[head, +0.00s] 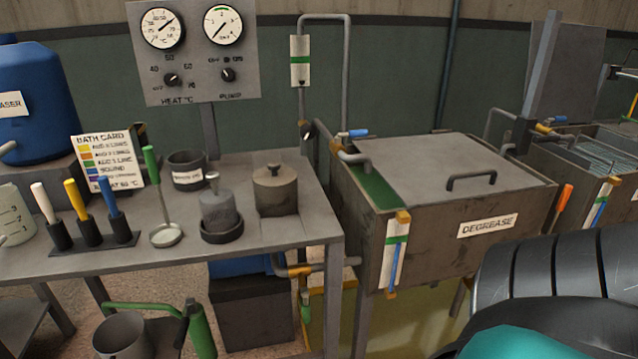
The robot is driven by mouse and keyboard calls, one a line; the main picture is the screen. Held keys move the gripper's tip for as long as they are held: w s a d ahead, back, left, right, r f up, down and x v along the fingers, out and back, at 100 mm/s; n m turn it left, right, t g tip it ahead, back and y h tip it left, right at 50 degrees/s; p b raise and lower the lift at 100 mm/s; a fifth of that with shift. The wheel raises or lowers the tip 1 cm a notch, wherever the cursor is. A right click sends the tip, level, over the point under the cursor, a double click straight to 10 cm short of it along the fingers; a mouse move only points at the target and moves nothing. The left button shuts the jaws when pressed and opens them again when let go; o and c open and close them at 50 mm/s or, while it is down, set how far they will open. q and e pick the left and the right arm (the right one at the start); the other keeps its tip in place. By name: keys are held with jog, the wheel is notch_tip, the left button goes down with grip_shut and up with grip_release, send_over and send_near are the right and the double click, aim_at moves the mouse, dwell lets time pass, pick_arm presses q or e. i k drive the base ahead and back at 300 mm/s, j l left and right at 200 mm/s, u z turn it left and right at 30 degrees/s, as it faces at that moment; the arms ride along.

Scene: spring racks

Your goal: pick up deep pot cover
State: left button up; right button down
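No label here reads deep pot. A squat brown-grey pot (276,198) stands on the right part of the metal table; its cover (274,174) has a small dark knob and sits on top. A smaller grey vessel with a knobbed top (218,205) stands in a dark round dish to its left. A large flat grey cover with a dark bar handle (471,180) lies over the tank marked DEGREASE (487,226). I cannot tell from the picture which cover the task names. Neither gripper is in view.
The metal table (290,236) also holds a dark cup (187,170), a ladle (165,235), a rack of coloured-handled tools (95,240) and a bath card (104,162). A gauge panel (194,85) rises behind. Pipes stand between table and tank. The table's front right is bare.

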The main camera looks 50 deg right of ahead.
aim_at(275, 185)
jog(key=l+z, duration=0.1)
jog(key=z, duration=0.7)
jog(key=l+z, duration=0.15)
jog(key=z, duration=0.3)
